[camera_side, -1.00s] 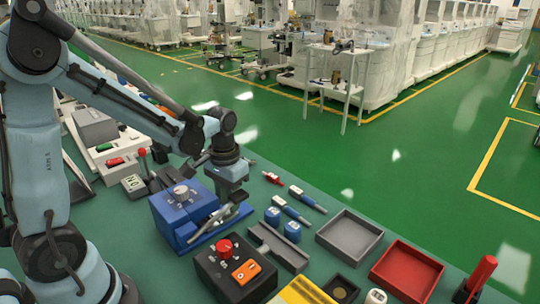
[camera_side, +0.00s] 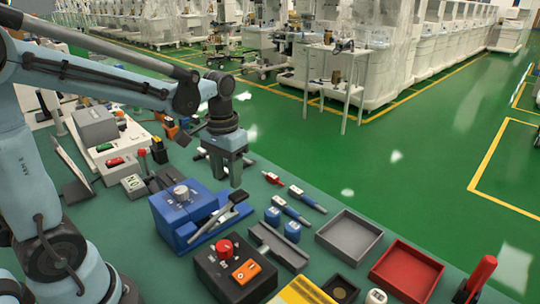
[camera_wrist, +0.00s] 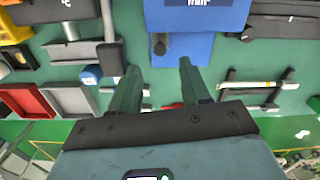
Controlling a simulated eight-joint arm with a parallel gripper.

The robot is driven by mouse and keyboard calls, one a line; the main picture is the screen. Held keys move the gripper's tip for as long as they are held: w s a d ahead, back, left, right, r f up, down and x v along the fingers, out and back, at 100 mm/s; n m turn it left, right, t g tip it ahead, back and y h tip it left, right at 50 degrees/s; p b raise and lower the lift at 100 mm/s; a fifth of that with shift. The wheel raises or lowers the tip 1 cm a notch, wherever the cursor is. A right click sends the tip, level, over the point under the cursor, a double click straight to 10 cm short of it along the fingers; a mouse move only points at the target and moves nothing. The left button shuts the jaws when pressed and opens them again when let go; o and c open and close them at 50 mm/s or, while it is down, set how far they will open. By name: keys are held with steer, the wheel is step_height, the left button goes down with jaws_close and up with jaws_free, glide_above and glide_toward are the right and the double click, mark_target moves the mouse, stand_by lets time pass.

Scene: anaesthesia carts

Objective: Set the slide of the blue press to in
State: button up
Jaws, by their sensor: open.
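The blue press (camera_side: 170,209) stands on the green bench in the side view, with a pale dial (camera_side: 181,192) on top. A grey bar-like handle (camera_side: 222,212) slants up at its right side. In the wrist view the press body (camera_wrist: 195,14) is at the top edge, and a flat blue part (camera_wrist: 190,47) with a dark knob (camera_wrist: 160,44) reaches from it toward my fingers. I cannot tell how far in or out the slide is. My gripper (camera_side: 228,172) is open and empty, above and behind the press, apart from it. Its fingers also show in the wrist view (camera_wrist: 158,82).
In front of the press is a black box (camera_side: 222,270) with a red knob and orange switch. Blue pots (camera_side: 292,231), pens and a grey T-shaped piece (camera_side: 278,247) lie to its right. Grey (camera_side: 349,212) and red (camera_side: 442,275) trays stand further right.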

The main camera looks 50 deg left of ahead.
step_height(320, 180, up, 5)
steer(key=shift+f, duration=0.1)
stand_by(0.3)
steer(key=shift+s+d+f+m+t, duration=0.35)
steer(key=shift+s+d+t, duration=0.5)
steer(key=shift+t, duration=0.35)
steer(key=shift+s+d+f+m+t, duration=0.25)
steer(key=shift+s+d+f+t, duration=0.15)
steer(key=shift+s+d+t, duration=0.5)
steer(key=shift+s+d+f+m+t, duration=0.35)
steer(key=shift+s+d+t, duration=0.25)
steer(key=shift+d+t, duration=0.65)
